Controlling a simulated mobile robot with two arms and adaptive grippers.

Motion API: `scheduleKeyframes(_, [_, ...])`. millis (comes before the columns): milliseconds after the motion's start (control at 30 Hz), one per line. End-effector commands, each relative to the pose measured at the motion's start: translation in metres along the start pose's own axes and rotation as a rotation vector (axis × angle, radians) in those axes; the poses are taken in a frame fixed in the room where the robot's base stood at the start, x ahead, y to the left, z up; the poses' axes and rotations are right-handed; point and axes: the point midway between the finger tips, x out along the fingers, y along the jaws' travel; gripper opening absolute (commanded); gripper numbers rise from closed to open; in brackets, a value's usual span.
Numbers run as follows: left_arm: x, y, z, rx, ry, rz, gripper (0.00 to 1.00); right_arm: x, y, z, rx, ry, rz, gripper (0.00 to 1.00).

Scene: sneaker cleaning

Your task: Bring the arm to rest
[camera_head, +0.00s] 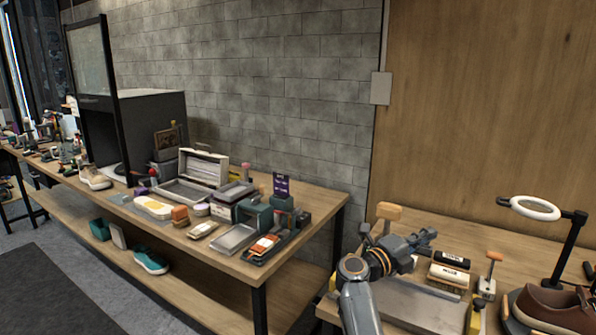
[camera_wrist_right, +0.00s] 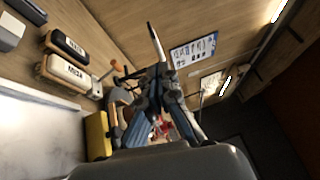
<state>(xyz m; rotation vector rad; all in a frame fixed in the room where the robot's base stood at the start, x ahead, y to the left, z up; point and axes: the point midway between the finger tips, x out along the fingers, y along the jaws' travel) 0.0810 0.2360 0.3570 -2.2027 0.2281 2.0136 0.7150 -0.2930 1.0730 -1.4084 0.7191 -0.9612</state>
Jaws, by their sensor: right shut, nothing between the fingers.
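My right arm comes in from the bottom of the head view, and its gripper (camera_head: 424,240) is over the right-hand workbench. The gripper is shut and holds nothing. In the right wrist view the gripper (camera_wrist_right: 157,70) shows in the middle, its fingers together and clear of the brushes at the left. My left gripper is in neither view.
Two labelled brushes (camera_head: 449,272) lie on the right bench (camera_head: 470,232), close to my right gripper. A wooden-topped tool (camera_head: 389,211) stands behind it. A brown shoe (camera_head: 556,310) and a ring lamp (camera_head: 534,208) are at the right. The left table (camera_head: 310,187) is crowded.

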Motion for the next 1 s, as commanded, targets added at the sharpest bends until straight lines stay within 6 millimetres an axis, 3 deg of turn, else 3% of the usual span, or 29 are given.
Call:
scheduleKeyframes(333, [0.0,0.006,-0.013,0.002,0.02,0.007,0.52,0.001,-0.002,0.003,-0.072,-0.184,-0.152,0.0])
scheduleKeyframes(567, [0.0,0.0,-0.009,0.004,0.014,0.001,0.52,-0.02,0.002,0.009,-0.2,-0.419,-0.304,0.0])
scheduleKeyframes(667, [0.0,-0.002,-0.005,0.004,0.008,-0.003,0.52,-0.045,0.012,0.011,-0.305,-0.577,-0.384,0.0])
scheduleKeyframes(833, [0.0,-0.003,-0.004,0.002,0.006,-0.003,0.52,-0.116,0.055,0.001,-0.591,-0.934,-0.495,0.0])
scheduleKeyframes(933, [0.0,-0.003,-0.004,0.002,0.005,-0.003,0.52,-0.164,0.094,-0.021,-0.786,-1.146,-0.511,0.0])
scheduleKeyframes(1000, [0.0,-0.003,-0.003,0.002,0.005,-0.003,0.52,-0.196,0.124,-0.045,-0.933,-1.289,-0.499,0.0])
